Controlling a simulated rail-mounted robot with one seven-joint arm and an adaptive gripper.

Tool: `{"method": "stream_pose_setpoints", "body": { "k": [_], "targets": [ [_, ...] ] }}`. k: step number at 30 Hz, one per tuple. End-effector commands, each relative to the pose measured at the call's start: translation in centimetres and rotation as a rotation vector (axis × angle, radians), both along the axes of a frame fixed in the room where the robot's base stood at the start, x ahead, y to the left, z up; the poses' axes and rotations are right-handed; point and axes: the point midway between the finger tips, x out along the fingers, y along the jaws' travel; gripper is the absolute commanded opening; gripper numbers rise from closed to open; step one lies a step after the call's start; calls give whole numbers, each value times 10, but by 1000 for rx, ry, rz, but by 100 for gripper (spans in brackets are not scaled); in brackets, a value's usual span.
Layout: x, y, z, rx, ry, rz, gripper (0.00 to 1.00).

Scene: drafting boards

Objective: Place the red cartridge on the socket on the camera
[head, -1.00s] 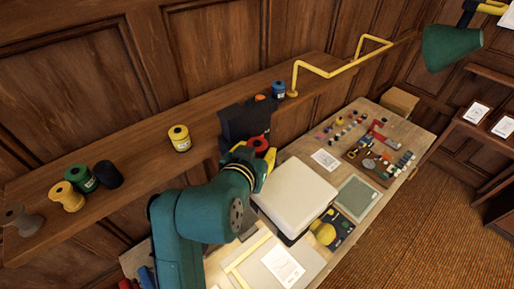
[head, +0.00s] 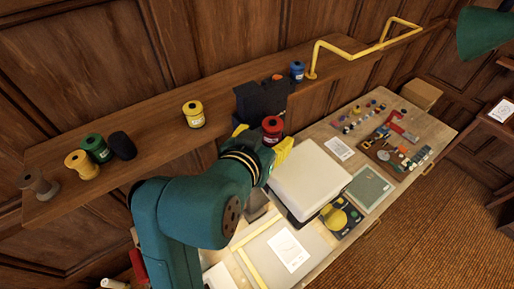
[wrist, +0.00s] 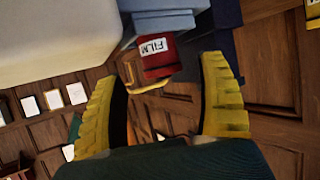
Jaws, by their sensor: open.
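The red cartridge (head: 272,128) stands in front of the dark blue camera (head: 262,100) at the edge of the wooden shelf. In the wrist view the red cartridge (wrist: 157,62) carries a FILM label and meets a blue-grey part of the camera (wrist: 165,22). The socket is hidden, so I cannot tell how fully the cartridge sits on it. My gripper (head: 262,142) is open, with one yellow finger to each side of the cartridge in the head view. In the wrist view the cartridge is beyond the fingertips of my gripper (wrist: 166,80), clear of both.
The shelf (head: 155,135) holds a yellow spool (head: 194,115), a blue spool (head: 297,71) and several spools at the left. A yellow rail (head: 350,55) runs along its right part. Below, a white case (head: 310,185) and small parts cover much of the desk (head: 330,250).

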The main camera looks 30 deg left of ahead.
Motion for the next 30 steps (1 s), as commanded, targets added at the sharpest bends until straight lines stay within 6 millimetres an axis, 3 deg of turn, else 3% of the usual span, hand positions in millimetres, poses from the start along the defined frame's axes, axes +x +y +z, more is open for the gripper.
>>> {"method": "stream_pose_setpoints", "body": {
  "k": [3,9,20,23,27,30],
  "targets": [
    [-28,-3,11,2,-4,4,73],
    [-57,-8,27,0,-1,0,73],
    [-61,-11,31,2,-6,-3,73],
    [-48,-35,39,23,-84,-19,73],
    [-31,-112,76,64,-356,-69,73],
    [-44,-168,109,65,-568,-107,73]
  ]
}}
